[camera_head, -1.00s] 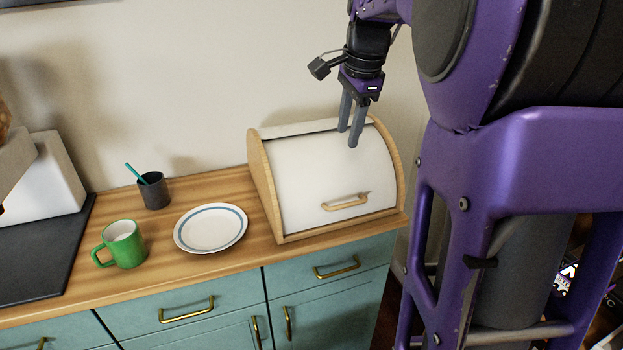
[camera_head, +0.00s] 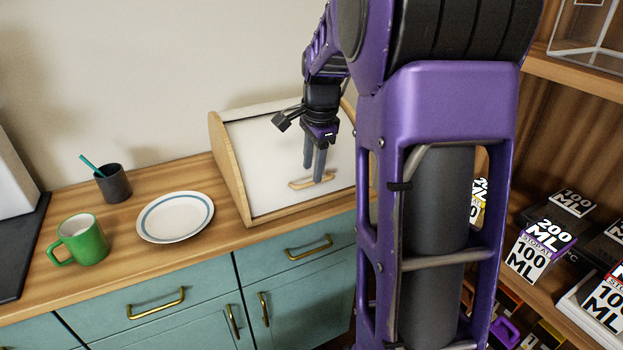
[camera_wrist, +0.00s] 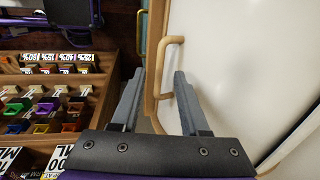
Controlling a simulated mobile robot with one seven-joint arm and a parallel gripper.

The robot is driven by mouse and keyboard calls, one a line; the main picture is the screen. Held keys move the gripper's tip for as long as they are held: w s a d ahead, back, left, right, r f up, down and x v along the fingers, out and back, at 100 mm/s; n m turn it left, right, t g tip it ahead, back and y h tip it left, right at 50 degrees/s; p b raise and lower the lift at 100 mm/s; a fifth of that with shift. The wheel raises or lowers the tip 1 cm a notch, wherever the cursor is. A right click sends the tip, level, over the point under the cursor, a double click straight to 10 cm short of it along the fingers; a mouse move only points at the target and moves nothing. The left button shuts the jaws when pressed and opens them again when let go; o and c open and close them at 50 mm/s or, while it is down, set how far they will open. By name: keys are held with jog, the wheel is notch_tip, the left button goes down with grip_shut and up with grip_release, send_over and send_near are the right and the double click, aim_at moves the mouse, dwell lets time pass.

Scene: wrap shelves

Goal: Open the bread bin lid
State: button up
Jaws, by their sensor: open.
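The bread bin (camera_head: 229,165) has wooden sides and stands on the wooden counter. Its white lid (camera_head: 262,163) is shut, with a wooden bar handle (camera_head: 298,185) low on its front. My gripper (camera_head: 313,174) is open and empty, pointing down in front of the lid, with its fingertips by the handle, partly covering it. In the wrist view, the handle (camera_wrist: 164,65) appears between the two spread fingers (camera_wrist: 159,72), beside the white lid (camera_wrist: 225,60). I cannot tell whether the fingers touch it. My arm hides the bin's right part in the head view.
A white plate (camera_head: 176,217) with a blue ring, a green mug (camera_head: 84,241) and a dark cup (camera_head: 113,184) stand left of the bin. Teal drawers (camera_head: 155,292) with brass handles are below. Shelves with boxes (camera_head: 541,248) stand at the right.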

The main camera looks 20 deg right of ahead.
aim_at(311, 182)
jog(key=shift+w+f, duration=0.15)
jog(key=shift+f, duration=0.65)
jog(key=shift+w+f, duration=0.15)
jog(key=shift+f, duration=0.6)
jog(key=shift+c, duration=0.2)
grip_shut()
jog(key=shift+r, duration=0.1)
